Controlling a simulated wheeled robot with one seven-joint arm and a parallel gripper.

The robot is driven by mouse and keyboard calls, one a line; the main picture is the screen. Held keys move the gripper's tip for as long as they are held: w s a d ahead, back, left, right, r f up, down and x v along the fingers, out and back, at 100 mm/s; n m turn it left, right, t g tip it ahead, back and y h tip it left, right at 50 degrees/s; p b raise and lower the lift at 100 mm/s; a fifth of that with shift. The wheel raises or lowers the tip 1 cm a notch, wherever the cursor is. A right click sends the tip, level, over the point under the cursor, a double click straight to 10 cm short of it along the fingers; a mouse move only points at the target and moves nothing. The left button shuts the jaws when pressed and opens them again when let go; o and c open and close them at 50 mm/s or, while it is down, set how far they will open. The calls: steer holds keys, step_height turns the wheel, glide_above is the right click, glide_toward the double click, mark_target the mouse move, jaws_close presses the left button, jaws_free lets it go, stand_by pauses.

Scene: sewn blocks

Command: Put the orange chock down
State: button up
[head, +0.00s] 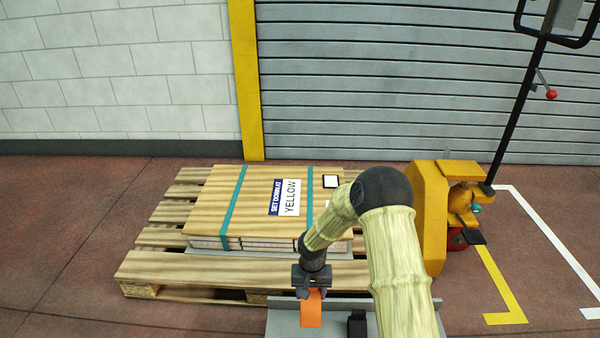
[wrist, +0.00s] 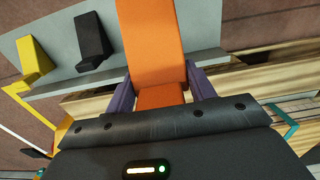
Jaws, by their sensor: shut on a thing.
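The orange chock (head: 311,312) hangs from my gripper (head: 311,291) at the bottom middle of the head view. In the wrist view the orange chock (wrist: 152,50) sits between the two purple fingers of my gripper (wrist: 160,92), which is shut on it. Its far end overlaps the grey tray (wrist: 205,62); I cannot tell whether it touches the tray. A placard (head: 286,197) on the pallet load reads "SET DOWN AT" and "YELLOW".
The grey tray (head: 283,319) also holds a black chock (head: 357,324) and a yellow chock (wrist: 35,55). Behind is a wooden pallet (head: 165,262) with a strapped load (head: 260,190). A yellow pallet truck (head: 430,215) stands right, near yellow (head: 505,300) and white floor lines (head: 550,250).

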steer(key=s+d+r+p, duration=0.1)
steer(key=d+r+p, duration=0.5)
steer(key=r, duration=0.4)
steer(key=s+d+r+p, duration=0.2)
steer(key=d+r+p, duration=0.4)
steer(key=r, duration=0.4)
step_height(320, 180, up, 26)
steer(key=s+p, duration=0.1)
steer(key=p, duration=3.5)
steer(key=shift+s+r, duration=0.15)
steer(key=shift+s, duration=0.1)
